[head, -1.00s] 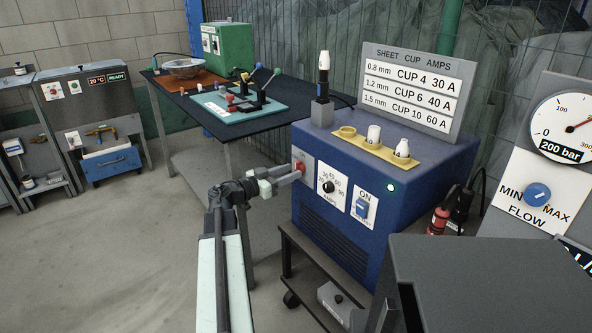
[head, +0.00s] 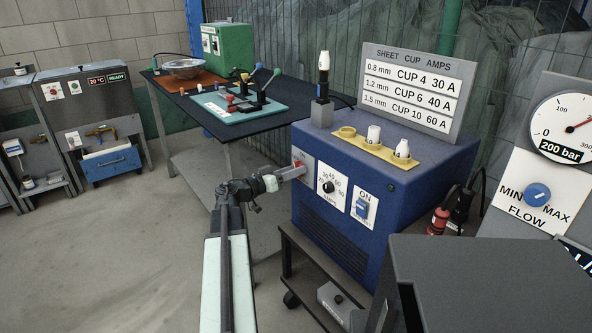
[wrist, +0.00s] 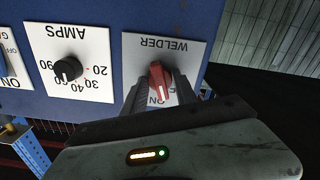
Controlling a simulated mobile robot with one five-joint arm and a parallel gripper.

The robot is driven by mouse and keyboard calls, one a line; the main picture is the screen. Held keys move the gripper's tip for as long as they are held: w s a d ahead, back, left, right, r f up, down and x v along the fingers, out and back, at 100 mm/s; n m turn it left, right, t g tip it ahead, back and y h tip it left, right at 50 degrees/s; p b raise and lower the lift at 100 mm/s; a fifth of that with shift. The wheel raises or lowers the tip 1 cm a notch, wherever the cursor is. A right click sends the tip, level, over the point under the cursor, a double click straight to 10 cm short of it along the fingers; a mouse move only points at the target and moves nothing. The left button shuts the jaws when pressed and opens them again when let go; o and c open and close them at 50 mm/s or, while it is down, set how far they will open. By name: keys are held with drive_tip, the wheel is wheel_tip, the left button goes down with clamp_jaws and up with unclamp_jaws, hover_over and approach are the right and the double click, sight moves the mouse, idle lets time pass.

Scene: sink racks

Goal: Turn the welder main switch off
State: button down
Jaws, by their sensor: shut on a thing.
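The welder main switch is a red knob (wrist: 160,82) on a white plate (wrist: 188,50) marked WELDER, upside down in the wrist view. My gripper (wrist: 158,92) has its two fingers on either side of the knob, shut on it. The knob stands slightly tilted in the wrist view; part of its lettering is hidden by the fingers. In the head view my gripper (head: 294,172) reaches the left of the front of the blue welder (head: 325,238), with a bit of red knob (head: 298,163) showing. The round lamp (head: 390,187) on the welder is dark.
Beside the switch are a black AMPS dial (head: 328,187) and a blue ON switch (head: 361,207). Cups stand in a yellow holder (head: 376,148) on top, before a sign (head: 418,90). A dark table (head: 215,110) stands behind. Floor at left is clear.

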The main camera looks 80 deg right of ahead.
drive_tip(key=n, duration=0.6)
drive_tip(key=c, duration=1.3)
unclamp_jaws()
drive_tip(key=shift+w, duration=0.1)
drive_tip(key=v, duration=0.5)
